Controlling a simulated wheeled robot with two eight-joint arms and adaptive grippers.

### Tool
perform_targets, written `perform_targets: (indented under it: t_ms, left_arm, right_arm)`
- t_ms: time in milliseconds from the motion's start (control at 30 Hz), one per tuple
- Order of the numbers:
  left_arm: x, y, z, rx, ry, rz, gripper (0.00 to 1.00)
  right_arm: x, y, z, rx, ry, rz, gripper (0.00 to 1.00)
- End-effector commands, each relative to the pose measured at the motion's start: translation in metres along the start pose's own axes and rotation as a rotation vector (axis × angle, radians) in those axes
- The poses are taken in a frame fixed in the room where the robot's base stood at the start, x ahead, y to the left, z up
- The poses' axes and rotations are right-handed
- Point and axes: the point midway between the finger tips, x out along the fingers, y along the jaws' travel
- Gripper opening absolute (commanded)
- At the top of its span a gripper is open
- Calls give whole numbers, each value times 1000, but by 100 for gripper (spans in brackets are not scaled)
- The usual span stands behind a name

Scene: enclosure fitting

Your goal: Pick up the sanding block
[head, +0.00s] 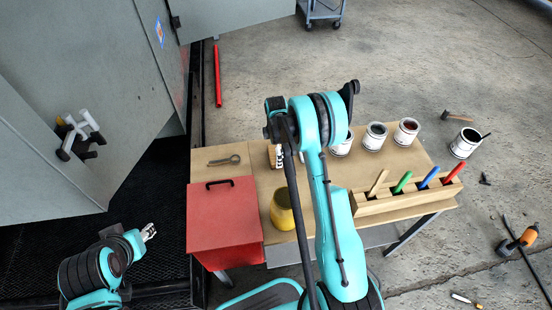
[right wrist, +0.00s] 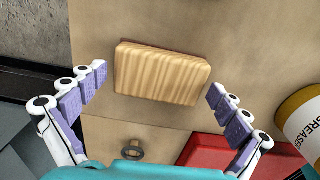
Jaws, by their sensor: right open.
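The sanding block (right wrist: 162,73), a pale wood-grained block with a darker reddish edge along its far side, lies on the wooden table. My right gripper (right wrist: 158,84) is open, its two purple-padded fingers on either side of the block and apart from it. In the head view the block (head: 271,157) is mostly hidden behind my right arm and gripper (head: 279,156). My left gripper (head: 149,232) is at the lower left, away from the table. Its jaw opening is too small to make out.
The table (head: 230,171) also holds a red toolbox (head: 224,215), a yellow grease jar (head: 282,212), a metal ring tool (head: 224,160), several paint cans (head: 375,136) and a wooden rack (head: 400,203) of coloured-handled tools. A grey cabinet (head: 80,70) stands at left.

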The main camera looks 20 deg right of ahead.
Motion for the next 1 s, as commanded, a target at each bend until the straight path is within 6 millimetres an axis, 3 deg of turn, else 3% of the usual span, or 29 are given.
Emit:
perform_targets:
  t_ms: [67, 267, 400, 433, 767, 1000]
  left_arm:
    - [3, 0, 2, 0, 0, 0, 40]
    - [2, 0, 1, 0, 0, 0, 40]
    - [2, 0, 1, 0, 0, 0, 40]
    - [2, 0, 1, 0, 0, 0, 40]
    - [1, 0, 1, 0, 0, 0, 40]
    - [-6, 0, -5, 0, 0, 0, 40]
  right_arm:
    - [8, 0, 0, 0, 0, 0, 100]
    - [7, 0, 0, 1, 0, 0, 100]
    - [7, 0, 0, 1, 0, 0, 63]
    - [7, 0, 0, 1, 0, 0, 58]
    - [6, 0, 0, 1, 0, 0, 58]
    - [-16, 0, 0, 1, 0, 0, 58]
